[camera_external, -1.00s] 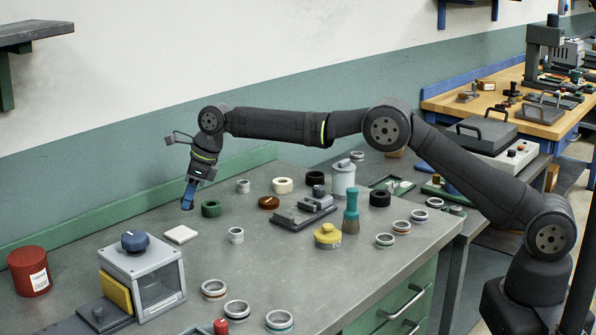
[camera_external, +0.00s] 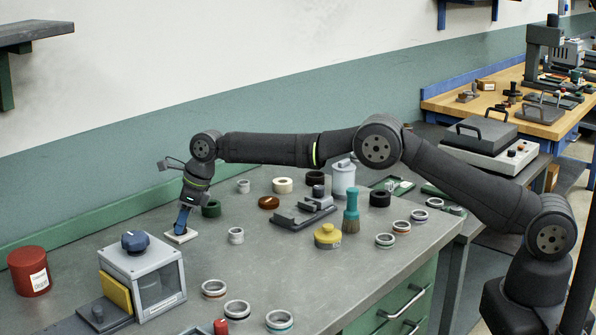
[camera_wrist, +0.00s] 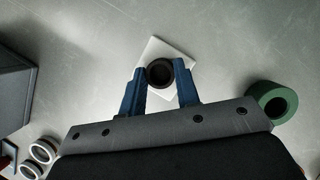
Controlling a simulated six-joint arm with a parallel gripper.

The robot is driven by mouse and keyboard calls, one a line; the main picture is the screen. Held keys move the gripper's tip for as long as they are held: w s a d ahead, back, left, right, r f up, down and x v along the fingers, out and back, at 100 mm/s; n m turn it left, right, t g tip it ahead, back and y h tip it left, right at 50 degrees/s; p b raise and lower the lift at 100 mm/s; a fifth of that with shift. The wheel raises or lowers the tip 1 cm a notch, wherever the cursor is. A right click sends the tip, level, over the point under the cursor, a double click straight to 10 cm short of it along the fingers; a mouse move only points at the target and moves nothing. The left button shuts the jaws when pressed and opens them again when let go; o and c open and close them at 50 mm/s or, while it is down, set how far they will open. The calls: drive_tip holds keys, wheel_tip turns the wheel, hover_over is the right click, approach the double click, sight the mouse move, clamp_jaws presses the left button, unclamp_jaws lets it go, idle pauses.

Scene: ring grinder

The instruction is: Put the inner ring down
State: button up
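The inner ring (camera_wrist: 160,73) is a small dark ring between the two blue fingertips of my gripper (camera_wrist: 161,75) in the wrist view. The fingers appear closed on its opposite sides. A square white pad (camera_wrist: 152,55) lies under the ring. In the external view my gripper (camera_external: 182,226) points down over the white pad (camera_external: 188,236), with its fingertips at pad height or just above. The ring is largely hidden by the fingers there, and I cannot tell whether it touches the pad.
A green ring (camera_external: 211,209) stands close to the right of my gripper. A clear-fronted grey box with a blue knob (camera_external: 134,241) stands nearer the camera, left. A small metal ring (camera_external: 236,236) is to the right.

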drive_tip(key=o, duration=0.4)
drive_tip(key=shift+o, duration=0.2)
drive_tip(key=v, duration=1.2)
drive_tip(key=shift+r, duration=0.2)
drive_tip(key=x, duration=1.1)
drive_tip(key=shift+a+f, duration=0.1)
drive_tip(key=shift+f, duration=0.3)
drive_tip(key=shift+a, duration=0.15)
drive_tip(key=shift+r, duration=1.6)
